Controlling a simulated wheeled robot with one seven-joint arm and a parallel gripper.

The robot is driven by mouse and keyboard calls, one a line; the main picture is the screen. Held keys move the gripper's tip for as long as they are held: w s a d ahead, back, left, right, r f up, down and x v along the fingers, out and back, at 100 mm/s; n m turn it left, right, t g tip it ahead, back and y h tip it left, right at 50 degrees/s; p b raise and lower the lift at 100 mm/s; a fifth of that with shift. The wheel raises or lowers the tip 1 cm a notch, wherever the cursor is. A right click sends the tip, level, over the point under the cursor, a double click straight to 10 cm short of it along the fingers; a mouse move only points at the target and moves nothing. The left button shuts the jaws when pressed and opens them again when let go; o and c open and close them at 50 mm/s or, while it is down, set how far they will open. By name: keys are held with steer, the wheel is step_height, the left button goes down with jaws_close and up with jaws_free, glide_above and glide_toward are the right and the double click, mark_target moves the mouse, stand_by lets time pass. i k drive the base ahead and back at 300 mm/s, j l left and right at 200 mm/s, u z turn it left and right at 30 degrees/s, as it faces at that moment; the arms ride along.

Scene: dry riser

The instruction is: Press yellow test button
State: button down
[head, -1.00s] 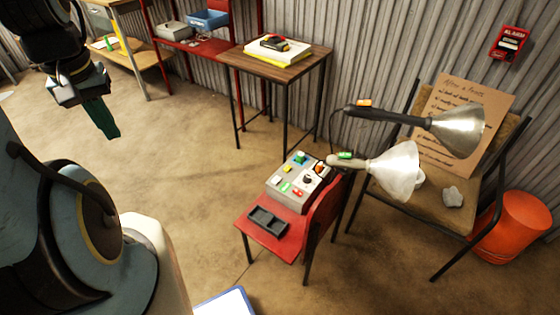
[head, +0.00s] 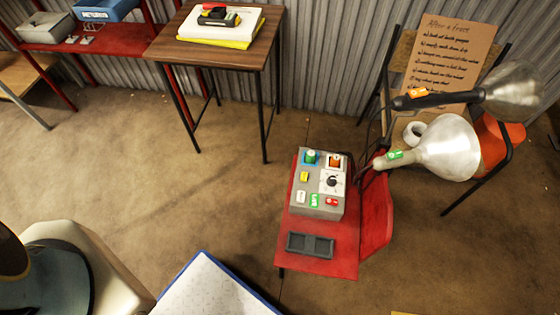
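A grey control box (head: 320,211) stands on a small red chair or stand (head: 292,264) right of centre in the head view. The yellow button (head: 304,176) is on the left side of its top face. Around it are a green-blue knob (head: 310,157), an orange switch (head: 334,160), a black dial (head: 332,181), and white (head: 301,196), green (head: 315,200) and red (head: 332,202) buttons along the front. The small labels are unreadable. My gripper is out of view, and nothing touches the box.
A black tray (head: 310,245) lies before the box. A wooden table (head: 165,45) stands behind, a blue-edged white board (head: 215,290) in front. The floor (head: 200,190) left of the box is clear.

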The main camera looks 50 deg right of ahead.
mark_target(303, 175)
steer(key=i+z, duration=0.25)
steer(key=i, duration=0.15)
steer(key=i+j+z, duration=0.25)
steer(key=i, duration=0.15)
steer(key=i+l+z, duration=0.15)
steer(key=z, duration=0.25)
steer(key=i+z, duration=0.6)
steer(key=z, duration=1.5)
